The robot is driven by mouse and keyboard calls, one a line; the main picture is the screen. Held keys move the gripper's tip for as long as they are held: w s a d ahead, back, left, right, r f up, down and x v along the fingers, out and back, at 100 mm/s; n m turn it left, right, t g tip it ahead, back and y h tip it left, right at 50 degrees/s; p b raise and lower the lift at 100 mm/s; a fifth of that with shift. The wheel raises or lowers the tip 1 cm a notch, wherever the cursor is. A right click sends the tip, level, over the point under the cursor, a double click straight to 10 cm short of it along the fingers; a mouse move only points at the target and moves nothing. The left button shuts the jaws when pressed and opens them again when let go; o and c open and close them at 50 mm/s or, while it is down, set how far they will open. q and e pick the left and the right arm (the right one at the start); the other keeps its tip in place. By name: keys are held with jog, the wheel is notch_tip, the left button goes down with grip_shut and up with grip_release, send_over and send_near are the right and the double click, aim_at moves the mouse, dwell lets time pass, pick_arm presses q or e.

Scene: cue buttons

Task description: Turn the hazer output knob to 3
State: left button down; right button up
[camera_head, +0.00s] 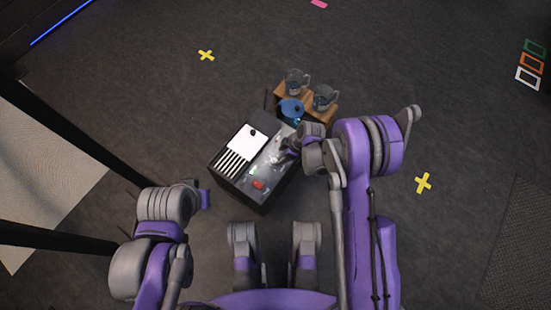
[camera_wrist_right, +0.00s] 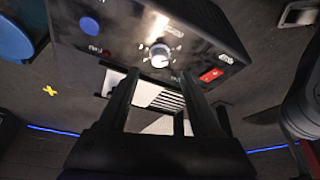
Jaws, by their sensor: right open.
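The hazer is a dark box (camera_head: 235,188) on the floor, ahead of me in the head view. In the right wrist view its control face (camera_wrist_right: 120,38) carries a round silver-white knob (camera_wrist_right: 160,55) with small white marks around it. The mark that the knob points to is too small to read. My right gripper (camera_wrist_right: 158,76) is open, its two dark fingers apart, with the knob ahead of the gap between their tips and nothing held. In the head view my right gripper (camera_head: 285,154) is over the box's right side. My left arm is folded at the left; its fingers cannot be made out.
The face also has a red switch (camera_wrist_right: 212,75) and a blue button (camera_wrist_right: 89,25). A white panel (camera_head: 247,138) with slats lies on the box top. Behind stand a blue pot (camera_head: 291,108) and grey mugs (camera_head: 296,82) on a wooden stand. Floor around is mostly clear.

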aim_at(274, 160)
jog(key=b+x, duration=0.1)
jog(key=x, duration=0.5)
jog(key=shift+a+f, duration=0.1)
jog(key=shift+c, duration=0.3)
grip_shut()
